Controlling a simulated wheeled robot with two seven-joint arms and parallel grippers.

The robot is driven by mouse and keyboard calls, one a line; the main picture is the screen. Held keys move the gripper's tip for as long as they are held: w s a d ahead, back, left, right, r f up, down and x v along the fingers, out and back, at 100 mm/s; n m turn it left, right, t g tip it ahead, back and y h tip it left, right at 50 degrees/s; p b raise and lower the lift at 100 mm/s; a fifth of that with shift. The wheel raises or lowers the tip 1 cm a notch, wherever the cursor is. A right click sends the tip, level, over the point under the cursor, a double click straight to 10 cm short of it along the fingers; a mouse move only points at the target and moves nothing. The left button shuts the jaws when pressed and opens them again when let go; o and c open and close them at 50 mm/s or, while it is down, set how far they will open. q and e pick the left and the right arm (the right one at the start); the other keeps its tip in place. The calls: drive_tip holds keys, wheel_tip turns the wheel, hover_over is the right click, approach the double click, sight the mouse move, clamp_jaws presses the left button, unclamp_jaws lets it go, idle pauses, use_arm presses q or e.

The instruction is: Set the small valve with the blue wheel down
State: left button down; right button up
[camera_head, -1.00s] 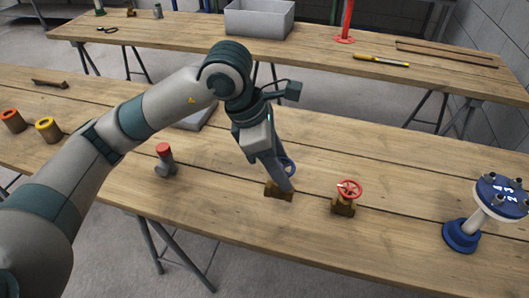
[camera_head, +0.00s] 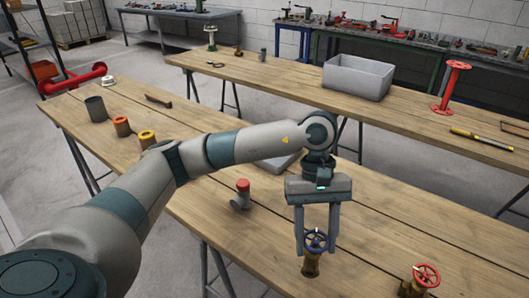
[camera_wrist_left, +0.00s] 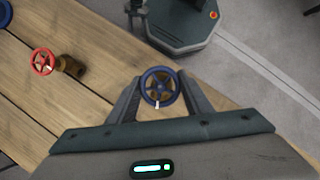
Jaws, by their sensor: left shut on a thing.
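The small valve with the blue wheel (camera_head: 315,241) has a brass body (camera_head: 311,266) and is in my left gripper (camera_head: 316,248). The fingers are shut on it from either side, pointing down. In the left wrist view the blue wheel (camera_wrist_left: 160,87) sits between the two fingertips, close to the table's edge in the picture. The valve hangs roughly upright at the near part of the wooden table (camera_head: 262,232). I cannot tell whether its underside touches the wood. My right gripper is not in view.
A valve with a red wheel (camera_head: 427,275) stands to the right, also in the wrist view (camera_wrist_left: 43,62). A grey fitting with a red cap (camera_head: 241,193) stands left of the gripper. Yellow (camera_head: 147,138) and orange-topped (camera_head: 122,126) fittings stand farther left. Bare wood lies between them.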

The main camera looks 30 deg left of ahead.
use_arm(q)
drive_tip(key=shift+s+a+f+m+g+y, duration=0.15)
drive_tip(key=shift+s+a+f+m+y, duration=0.25)
drive_tip(key=shift+a+m, duration=0.65)
drive_tip(key=shift+s+a+f+m+g+y, duration=0.2)
drive_tip(key=shift+a+m+y, duration=0.4)
drive_tip(key=shift+m, duration=0.95)
drive_tip(key=shift+s+a+f+m+g+y, duration=0.2)
drive_tip(key=shift+a+f+m+y, duration=0.15)
drive_tip(key=shift+a+m, duration=0.7)
drive_tip(key=shift+d+m, duration=0.25)
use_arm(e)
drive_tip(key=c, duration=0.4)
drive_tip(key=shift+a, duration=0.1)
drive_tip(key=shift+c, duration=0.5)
